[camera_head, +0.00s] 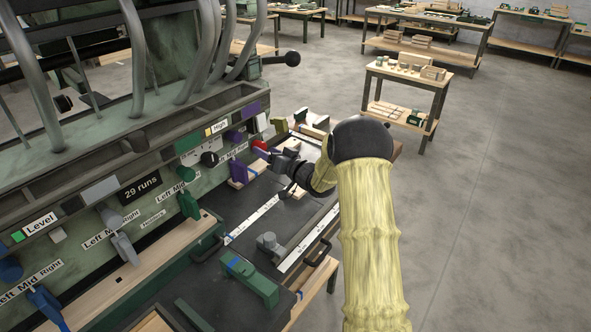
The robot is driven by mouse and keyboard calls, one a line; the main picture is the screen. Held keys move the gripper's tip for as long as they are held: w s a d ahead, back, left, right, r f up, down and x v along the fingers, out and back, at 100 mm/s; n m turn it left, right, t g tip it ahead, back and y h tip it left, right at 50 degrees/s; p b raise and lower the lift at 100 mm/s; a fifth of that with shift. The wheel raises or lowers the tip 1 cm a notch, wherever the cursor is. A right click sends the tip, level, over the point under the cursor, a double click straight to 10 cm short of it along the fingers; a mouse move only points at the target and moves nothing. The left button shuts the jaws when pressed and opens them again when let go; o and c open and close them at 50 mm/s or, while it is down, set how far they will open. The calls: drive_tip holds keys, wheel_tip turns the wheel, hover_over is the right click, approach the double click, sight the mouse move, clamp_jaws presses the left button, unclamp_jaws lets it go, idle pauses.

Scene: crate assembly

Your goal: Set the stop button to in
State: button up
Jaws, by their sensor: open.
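A small red part (260,146), which looks like the stop button, shows on the right part of the green machine's front panel. It is partly hidden, and I cannot tell whether it is in or out. My gripper (275,170) is dark, at the end of my yellow-sleeved arm, and its jaws are open. It points left toward the panel, close to the red part and just below and right of it. I cannot tell whether it touches the red part.
The panel (150,212) carries labelled levers and switches, including a green lever (188,204), a grey lever (125,248) and a purple block (238,171). A green block (250,280) and a grey fitting (268,243) lie on the dark bench top. Open floor (480,180) lies to the right.

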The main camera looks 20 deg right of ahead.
drive_tip(key=b+v, duration=0.2)
drive_tip(key=v, duration=1.3)
drive_tip(key=shift+a+r, duration=0.1)
drive_tip(key=shift+r, duration=0.05)
drive_tip(key=s+a+r+g+h+p, duration=0.1)
drive_tip(key=s+a+g+h+p, duration=0.1)
drive_tip(key=s, duration=0.6)
drive_tip(key=s+a+r+g+h+p, duration=0.1)
drive_tip(key=s+a+g+h+p, duration=0.2)
drive_tip(key=s+g, duration=0.3)
drive_tip(key=s+a+r+g+h+p, duration=0.1)
drive_tip(key=s+a+g+h+p, duration=0.1)
drive_tip(key=s, duration=1)
drive_tip(key=g+h+p, duration=0.1)
drive_tip(key=g+p, duration=0.1)
drive_tip(key=g, duration=0.1)
drive_tip(key=shift+a+h+p, duration=0.35)
drive_tip(key=shift+a+h, duration=0.05)
